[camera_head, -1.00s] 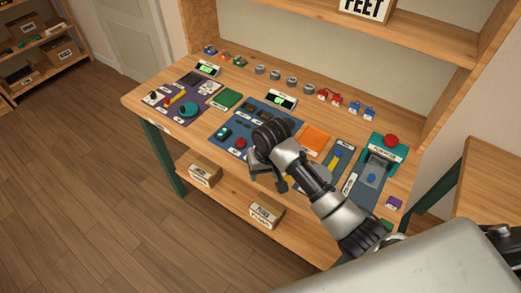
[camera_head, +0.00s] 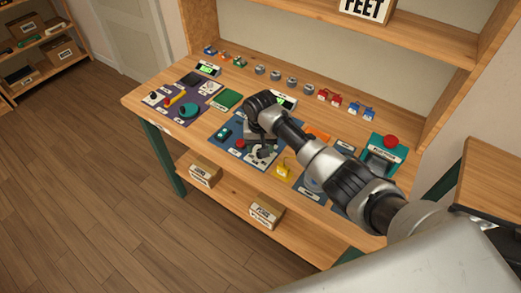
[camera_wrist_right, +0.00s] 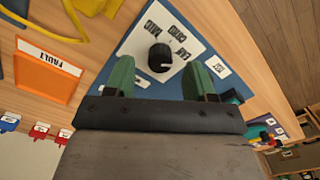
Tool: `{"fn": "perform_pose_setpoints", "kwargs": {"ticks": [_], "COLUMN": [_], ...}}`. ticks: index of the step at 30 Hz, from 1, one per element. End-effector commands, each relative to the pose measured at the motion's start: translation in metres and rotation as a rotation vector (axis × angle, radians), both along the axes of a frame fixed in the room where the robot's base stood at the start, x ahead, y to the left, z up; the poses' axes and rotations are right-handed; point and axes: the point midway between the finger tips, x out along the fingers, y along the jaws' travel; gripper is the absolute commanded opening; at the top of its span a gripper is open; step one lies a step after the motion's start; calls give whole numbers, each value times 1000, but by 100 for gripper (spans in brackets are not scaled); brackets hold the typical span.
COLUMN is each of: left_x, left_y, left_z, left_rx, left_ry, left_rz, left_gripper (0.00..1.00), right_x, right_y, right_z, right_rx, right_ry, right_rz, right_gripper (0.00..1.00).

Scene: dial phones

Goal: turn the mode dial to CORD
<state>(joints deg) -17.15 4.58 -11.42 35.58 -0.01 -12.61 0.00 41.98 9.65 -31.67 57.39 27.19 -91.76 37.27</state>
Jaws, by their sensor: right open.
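The mode dial is a round black knob (camera_wrist_right: 160,57) on a white plate (camera_wrist_right: 135,45) in the right wrist view. Labels stand on one side of it, and one appears to read CORD (camera_wrist_right: 173,33). A small pale mark shows on the knob's edge. My right gripper (camera_wrist_right: 160,75) is open, with its green fingers apart and the knob showing between and just beyond the tips; I cannot tell if they touch it. In the head view, my right gripper (camera_head: 259,142) points down over the white dial plate (camera_head: 262,155) and partly hides it. My left gripper is not in view.
A red button (camera_head: 240,144) lies left of the dial, and a yellow part (camera_head: 283,170) lies right. An orange panel (camera_wrist_right: 48,72) labelled FAULT is nearby. A teal box with a red button (camera_head: 391,141) stands at the right. Knobs and coloured pieces line the back.

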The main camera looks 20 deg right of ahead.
Motion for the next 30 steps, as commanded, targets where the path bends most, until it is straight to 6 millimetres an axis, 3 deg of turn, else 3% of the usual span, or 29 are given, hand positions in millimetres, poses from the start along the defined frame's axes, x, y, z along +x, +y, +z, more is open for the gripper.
{"fn": "perform_pose_setpoints", "kwargs": {"ticks": [6,16,25,30], "left_x": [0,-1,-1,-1], "left_y": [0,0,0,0], "left_z": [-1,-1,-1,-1], "left_rx": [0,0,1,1], "left_ry": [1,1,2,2], "left_rz": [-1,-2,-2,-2], "left_gripper": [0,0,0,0], "right_x": [0,0,0,0], "right_y": [0,0,0,0], "right_z": [-22,-24,-24,-24], "right_rx": [0,1,1,1], "right_ry": [0,-1,-1,-1], "right_rz": [-1,0,0,6], "right_gripper": [55,53,7,5]}}
